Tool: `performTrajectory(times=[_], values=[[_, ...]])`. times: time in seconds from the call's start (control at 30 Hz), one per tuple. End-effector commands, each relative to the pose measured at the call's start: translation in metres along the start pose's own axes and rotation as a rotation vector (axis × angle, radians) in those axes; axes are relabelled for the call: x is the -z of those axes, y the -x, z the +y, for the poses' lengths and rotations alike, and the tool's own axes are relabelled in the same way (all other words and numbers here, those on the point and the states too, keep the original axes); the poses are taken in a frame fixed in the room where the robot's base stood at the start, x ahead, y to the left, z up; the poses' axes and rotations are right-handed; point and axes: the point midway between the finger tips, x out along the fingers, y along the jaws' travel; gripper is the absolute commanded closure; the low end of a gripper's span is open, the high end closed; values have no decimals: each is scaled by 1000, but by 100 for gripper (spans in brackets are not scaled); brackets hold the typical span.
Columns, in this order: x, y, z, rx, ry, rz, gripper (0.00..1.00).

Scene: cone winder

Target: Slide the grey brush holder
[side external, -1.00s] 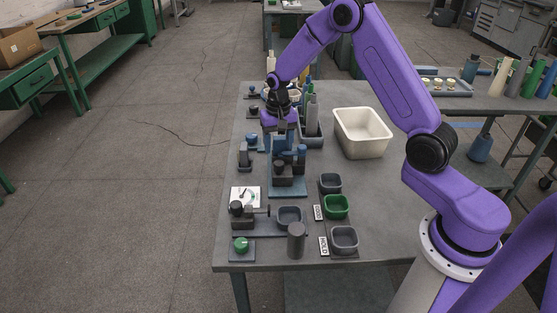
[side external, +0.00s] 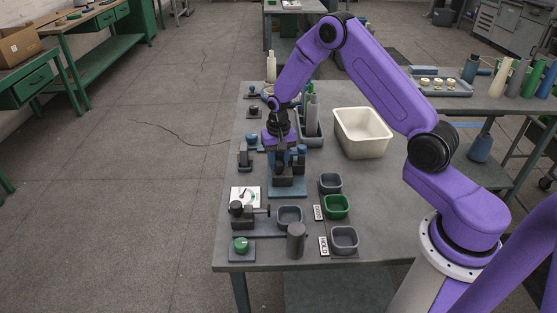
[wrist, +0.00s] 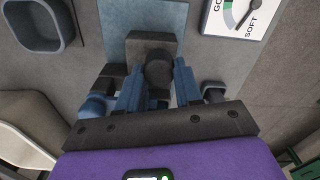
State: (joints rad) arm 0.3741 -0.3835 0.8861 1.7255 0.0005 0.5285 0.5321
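The grey brush holder appears to be the dark grey block with a round knob (wrist: 150,46) on a blue plate (wrist: 142,15). In the side view the block (side external: 284,180) sits on the blue plate (side external: 288,192), partly hidden under my gripper. My gripper (side external: 284,166) is low over the plate and points down. In the wrist view my gripper's blue fingers (wrist: 158,82) stand apart, one on each side of the knob. Contact with the knob is not visible.
A dial card (side external: 246,196) lies in front and to the left. Grey trays (side external: 330,183) and a green tray (side external: 336,206) stand to the right. A cream bin (side external: 362,132) is behind right. A grey cylinder (side external: 296,240) stands near the front edge.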

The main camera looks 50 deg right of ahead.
Motion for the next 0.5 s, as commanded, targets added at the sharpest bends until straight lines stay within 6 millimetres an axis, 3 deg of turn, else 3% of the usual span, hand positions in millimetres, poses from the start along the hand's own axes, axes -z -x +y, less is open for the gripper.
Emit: performTrajectory(times=[0.17, 0.5], values=[[-2, 0, -1, 0, 1, 0, 100], [-41, 0, -12, -1, 2, -2, 100]])
